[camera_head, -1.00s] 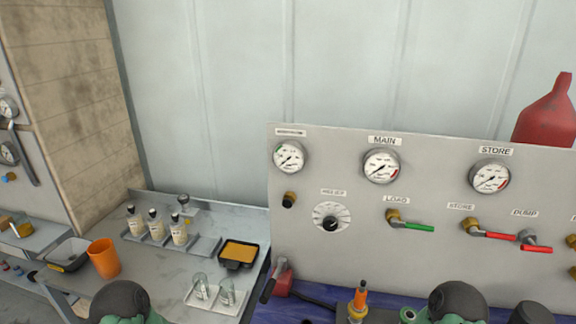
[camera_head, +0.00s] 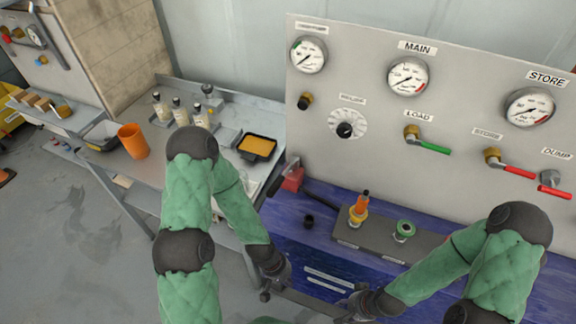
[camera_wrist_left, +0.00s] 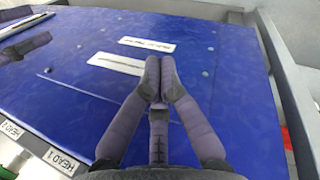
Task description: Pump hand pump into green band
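The red hand pump (camera_head: 292,179) with a dark handle stands at the left end of the blue bench, beside the panel. A gauge with a green band (camera_head: 308,56) is at the panel's upper left; its needle points to the lower left, away from the green arc, though it is small. My left gripper (camera_head: 269,289) is over the front of the bench, below and apart from the pump. In the left wrist view its fingertips (camera_wrist_left: 160,82) meet with nothing between them. My right gripper (camera_head: 346,308) is at the front edge, too small to read.
The panel carries MAIN (camera_head: 408,77) and STORE (camera_head: 530,108) gauges, a dial (camera_head: 346,129) and lever valves. A dark block (camera_head: 385,240) with orange and green fittings stands on the bench (camera_head: 320,258). A side table at left holds bottles (camera_head: 180,112), an orange cup (camera_head: 133,141) and a tray (camera_head: 257,147).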

